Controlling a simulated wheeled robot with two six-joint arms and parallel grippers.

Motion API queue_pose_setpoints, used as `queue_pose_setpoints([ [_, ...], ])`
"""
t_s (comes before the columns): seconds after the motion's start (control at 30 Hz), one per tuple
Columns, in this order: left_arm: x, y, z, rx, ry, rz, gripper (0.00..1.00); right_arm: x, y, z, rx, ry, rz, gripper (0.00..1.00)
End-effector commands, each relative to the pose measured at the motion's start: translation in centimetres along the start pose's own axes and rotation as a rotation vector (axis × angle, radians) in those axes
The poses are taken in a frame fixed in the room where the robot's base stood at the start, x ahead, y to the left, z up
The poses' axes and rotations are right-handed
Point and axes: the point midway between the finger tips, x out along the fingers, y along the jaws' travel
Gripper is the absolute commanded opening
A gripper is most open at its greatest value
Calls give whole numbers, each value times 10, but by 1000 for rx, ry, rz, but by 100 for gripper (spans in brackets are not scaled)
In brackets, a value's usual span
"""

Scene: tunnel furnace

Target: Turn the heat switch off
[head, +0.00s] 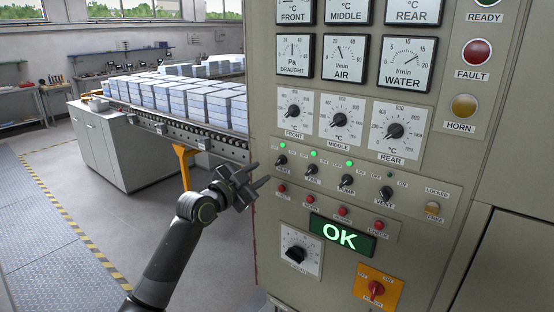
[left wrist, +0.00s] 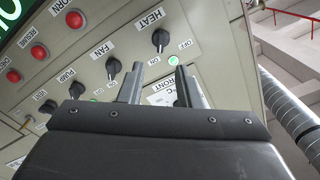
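The heat switch (head: 281,160) is a small black knob at the left end of a row of similar knobs on the grey control panel. A lit green lamp (head: 282,145) sits just above it. In the left wrist view the heat switch (left wrist: 160,40) shows under the HEAT label, with its lit green lamp (left wrist: 173,60) between the ON and OFF marks. My left gripper (head: 261,173) is open and empty, at the panel's left edge close to the heat switch. In the left wrist view the fingers (left wrist: 160,69) stand apart, with the knob beyond their tips. My right gripper is out of view.
The fan knob (head: 311,170), pump knob (head: 347,182) and vent knob (head: 386,193) follow to the right. Red buttons (head: 281,188) lie below. A green OK display (head: 341,236) is lit. A conveyor with stacked blocks (head: 190,100) stands at left; the floor (head: 100,190) before it is clear.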

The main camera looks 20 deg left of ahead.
Motion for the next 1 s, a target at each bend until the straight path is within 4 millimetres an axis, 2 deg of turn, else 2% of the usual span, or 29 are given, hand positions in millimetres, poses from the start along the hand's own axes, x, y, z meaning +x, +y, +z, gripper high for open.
queue_pose_setpoints([
  [0.2,33,0,-2,-4,0,1,31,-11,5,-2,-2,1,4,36],
  [0.5,70,0,-1,-3,0,1,31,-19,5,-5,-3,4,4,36],
  [0.7,84,0,0,-1,0,0,31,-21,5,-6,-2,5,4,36],
  [1.0,89,0,0,-1,0,0,31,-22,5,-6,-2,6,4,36],
])
